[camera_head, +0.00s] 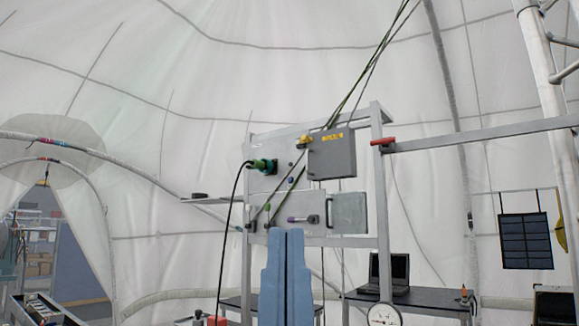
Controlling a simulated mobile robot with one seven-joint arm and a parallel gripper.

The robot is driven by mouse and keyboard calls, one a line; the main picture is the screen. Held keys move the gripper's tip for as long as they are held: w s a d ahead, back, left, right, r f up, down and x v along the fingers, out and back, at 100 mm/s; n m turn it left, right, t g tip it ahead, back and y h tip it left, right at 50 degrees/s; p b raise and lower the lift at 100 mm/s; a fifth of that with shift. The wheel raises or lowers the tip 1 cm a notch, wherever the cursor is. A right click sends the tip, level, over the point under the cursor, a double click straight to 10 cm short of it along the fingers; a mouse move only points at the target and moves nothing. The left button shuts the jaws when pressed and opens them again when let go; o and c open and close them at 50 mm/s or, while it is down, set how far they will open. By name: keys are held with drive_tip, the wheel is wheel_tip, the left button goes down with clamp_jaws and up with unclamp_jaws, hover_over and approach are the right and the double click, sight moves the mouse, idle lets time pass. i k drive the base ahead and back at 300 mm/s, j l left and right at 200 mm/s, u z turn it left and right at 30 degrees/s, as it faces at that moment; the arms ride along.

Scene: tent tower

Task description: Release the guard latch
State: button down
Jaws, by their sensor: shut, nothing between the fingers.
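A red handle-like piece (384,141) sits where a long grey bar (480,133) meets the right upright of the metal frame (381,200). It may be the guard latch, but no label shows that. The bar runs from it to the right edge of the picture. My gripper cannot be made out in this view. A light-blue upright shape (272,285) with a dark seam stands at the bottom middle, in front of the frame's lower part, and hides what is behind it.
The frame carries a grey box with yellow lettering (333,156), a green connector (262,165) with a black cable, and a panel with a purple-ended handle (301,219). Dark tables, a laptop (389,272) and a round gauge (383,315) stand at lower right.

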sight(305, 139)
drive_tip(key=i+j, duration=0.15)
drive_tip(key=i, duration=0.3)
drive_tip(key=i+j, duration=0.2)
drive_tip(key=i, duration=0.3)
drive_tip(key=i+j, duration=0.15)
drive_tip(key=i, duration=0.3)
drive_tip(key=i+j, duration=0.2)
drive_tip(key=i, duration=0.25)
drive_tip(key=l+z, duration=0.05)
